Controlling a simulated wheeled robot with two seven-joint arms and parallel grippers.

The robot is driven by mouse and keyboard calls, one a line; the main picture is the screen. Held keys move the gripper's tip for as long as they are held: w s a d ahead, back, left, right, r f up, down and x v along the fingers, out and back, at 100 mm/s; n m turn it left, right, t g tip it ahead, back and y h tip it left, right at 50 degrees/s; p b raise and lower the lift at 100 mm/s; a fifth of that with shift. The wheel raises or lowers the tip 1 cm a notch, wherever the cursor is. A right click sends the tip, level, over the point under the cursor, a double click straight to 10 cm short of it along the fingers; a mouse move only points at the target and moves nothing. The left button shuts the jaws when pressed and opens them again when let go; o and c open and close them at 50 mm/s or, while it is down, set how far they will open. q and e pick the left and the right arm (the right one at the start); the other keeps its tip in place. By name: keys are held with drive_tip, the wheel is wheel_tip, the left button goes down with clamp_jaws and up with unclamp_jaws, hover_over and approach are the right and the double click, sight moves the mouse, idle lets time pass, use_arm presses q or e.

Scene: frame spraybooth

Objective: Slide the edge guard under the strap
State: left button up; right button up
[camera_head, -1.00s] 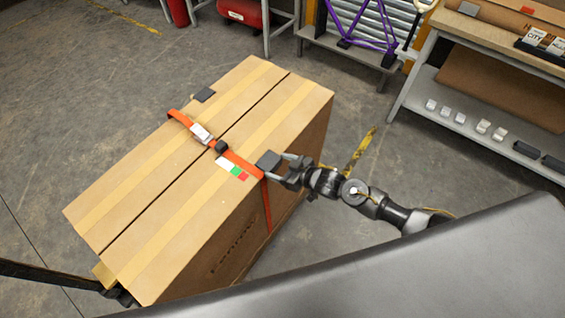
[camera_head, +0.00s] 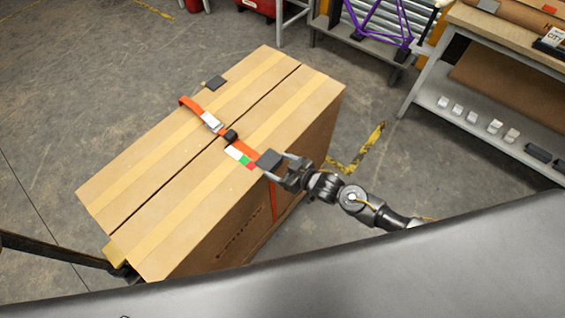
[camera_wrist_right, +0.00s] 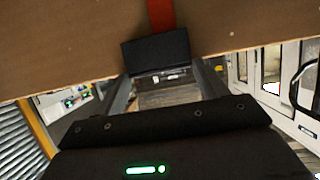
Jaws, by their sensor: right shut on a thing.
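A large cardboard box (camera_head: 165,165) has an orange strap (camera_head: 250,155) across its top and down its near right side. A buckle (camera_head: 211,121) and a small black block (camera_head: 231,135) sit on the strap. My right gripper (camera_head: 284,170) is shut on a dark grey edge guard (camera_head: 269,160) at the box's right top edge, in line with the strap. In the right wrist view, the guard (camera_wrist_right: 157,52) meets the strap (camera_wrist_right: 160,15); I cannot tell whether it lies under it. My left gripper (camera_head: 124,271) is at the near left corner, mostly hidden.
A white, green and red label (camera_head: 240,156) lies next to the strap. A workbench with a lower shelf (camera_head: 485,120) stands at the right. Floor between box and bench is clear.

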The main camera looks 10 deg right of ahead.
drive_tip(key=shift+s+a, duration=0.5)
drive_tip(key=shift+a, duration=0.1)
drive_tip(key=o, duration=0.9)
drive_tip(key=shift+b+v, duration=0.7)
drive_tip(key=shift+v, duration=4.7)
